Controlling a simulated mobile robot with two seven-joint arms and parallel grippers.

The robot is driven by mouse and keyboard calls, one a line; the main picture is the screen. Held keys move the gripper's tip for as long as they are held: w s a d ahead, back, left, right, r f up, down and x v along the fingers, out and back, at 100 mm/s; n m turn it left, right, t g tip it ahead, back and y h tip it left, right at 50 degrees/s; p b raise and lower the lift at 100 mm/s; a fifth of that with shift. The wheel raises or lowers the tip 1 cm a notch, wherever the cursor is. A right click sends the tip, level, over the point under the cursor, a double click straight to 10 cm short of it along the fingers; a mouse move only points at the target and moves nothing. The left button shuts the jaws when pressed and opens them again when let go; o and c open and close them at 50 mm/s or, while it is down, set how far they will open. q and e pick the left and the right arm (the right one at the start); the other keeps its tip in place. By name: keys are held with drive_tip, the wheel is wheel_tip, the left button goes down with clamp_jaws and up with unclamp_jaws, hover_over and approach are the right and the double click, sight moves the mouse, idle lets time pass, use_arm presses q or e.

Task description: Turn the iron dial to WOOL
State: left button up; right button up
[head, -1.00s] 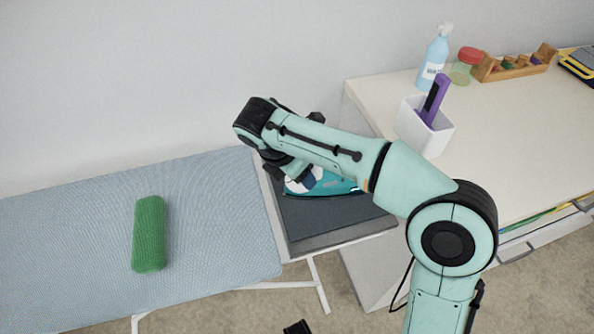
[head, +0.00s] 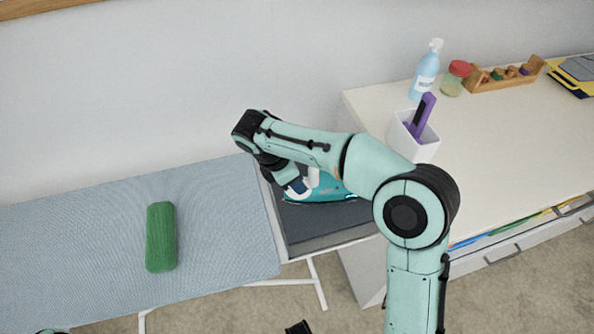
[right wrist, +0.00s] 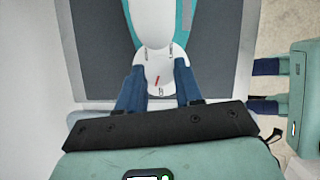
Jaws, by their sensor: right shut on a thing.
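The teal and white iron (head: 330,190) lies on the dark pad at the right end of the ironing board, partly hidden by my right arm. In the right wrist view, its white rounded part (right wrist: 157,55) carries a small red mark and tiny markings too small to read. My right gripper (right wrist: 159,88) has its blue fingers on both sides of this white dial area, shut on it. In the head view, the right gripper (head: 298,186) is at the iron's left end. Another gripper, my left (right wrist: 264,86), shows at the right of the wrist view with its blue fingers apart.
The ironing board (head: 90,240) bears a green roll (head: 161,237). The dark pad (head: 310,222) lies under the iron.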

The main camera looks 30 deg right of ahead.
drive_tip(key=m+p, duration=0.1)
drive_tip(key=p, duration=0.1)
drive_tip(key=m+g+p, duration=0.1)
drive_tip(key=m+p, duration=0.1)
drive_tip(key=m+g+p, duration=0.1)
drive_tip(key=m+p, duration=0.1)
drive_tip(key=shift+w+r+y, duration=0.2)
drive_tip(key=shift+w+y, duration=0.05)
drive_tip(key=shift+y, duration=0.05)
use_arm(q)
wheel_tip(320, 180, up, 10)
drive_tip(key=w+p, duration=0.1)
drive_tip(key=p, duration=0.1)
drive_tip(key=shift+w+f+p, duration=0.2)
drive_tip(key=shift+w+p, duration=0.15)
drive_tip(key=shift+p, duration=0.05)
use_arm(e)
drive_tip(key=shift+d+f+m+g+y, duration=0.1)
drive_tip(key=shift+m+g+y, duration=0.15)
drive_tip(key=shift+m, duration=0.65)
drive_tip(key=shift+d+f+m+g+y, duration=0.15)
drive_tip(key=shift+m+y, duration=0.1)
drive_tip(key=shift+m, duration=0.65)
drive_tip(key=shift+a, duration=0.1)
drive_tip(key=o, duration=1)
drive_tip(key=shift+o, duration=0.2)
